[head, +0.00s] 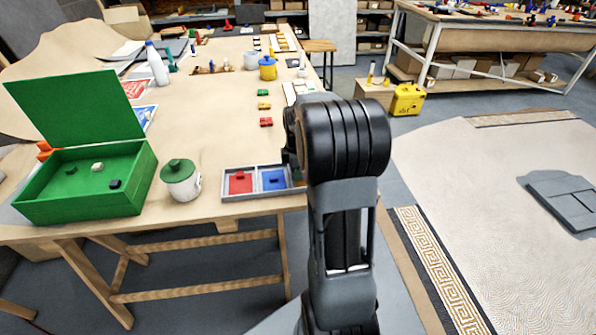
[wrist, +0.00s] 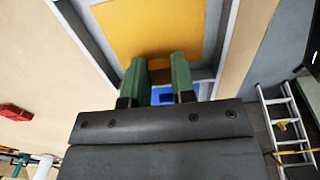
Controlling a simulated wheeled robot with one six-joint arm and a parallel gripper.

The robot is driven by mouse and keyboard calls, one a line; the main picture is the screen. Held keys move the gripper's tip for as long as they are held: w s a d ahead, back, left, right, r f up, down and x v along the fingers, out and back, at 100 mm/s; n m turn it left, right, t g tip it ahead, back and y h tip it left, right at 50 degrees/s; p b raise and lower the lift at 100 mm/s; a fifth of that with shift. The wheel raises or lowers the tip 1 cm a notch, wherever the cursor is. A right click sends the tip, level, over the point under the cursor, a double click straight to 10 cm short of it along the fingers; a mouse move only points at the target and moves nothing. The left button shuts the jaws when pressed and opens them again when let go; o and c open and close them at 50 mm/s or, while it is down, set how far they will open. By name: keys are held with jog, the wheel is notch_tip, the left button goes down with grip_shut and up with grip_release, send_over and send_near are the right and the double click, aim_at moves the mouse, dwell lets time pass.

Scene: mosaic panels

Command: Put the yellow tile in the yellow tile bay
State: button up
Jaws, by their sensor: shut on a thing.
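The yellow tile (wrist: 150,28) fills the top middle of the wrist view, with its small knob (wrist: 160,72) between the green finger pads. My gripper (wrist: 159,66) is shut on that knob. The tile lies over or inside the end bay of the grey tray (wrist: 83,42); I cannot tell whether it touches the bay floor. A strip of blue tile (wrist: 162,92) shows between the fingers. In the head view the tray (head: 225,194) holds a red tile (head: 239,186) and the blue tile (head: 272,184).
A white pot with a green lid (head: 182,186) stands left of the tray, beside an open green box (head: 90,207). Small red, yellow and green blocks (head: 265,122) lie behind the tray. The table's front edge runs close to the tray.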

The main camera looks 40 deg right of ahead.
jog(key=shift+f, duration=0.15)
jog(key=shift+f, duration=0.1)
jog(key=o, duration=0.9)
notch_tip(320, 180, up, 12)
jog(key=s+a+f+m+t, duration=0.1)
jog(key=s+a+f+m, duration=0.1)
jog(key=s+a+m, duration=0.4)
jog(key=s+a+f+m+t, duration=0.1)
jog(key=s+a+m, duration=0.5)
jog(key=a, duration=0.6)
jog(key=shift+s+a+f+m+t+p, duration=0.3)
jog(key=shift+s+f+m+t+p, duration=0.1)
jog(key=shift+s+t, duration=0.3)
jog(key=shift+r, duration=0.1)
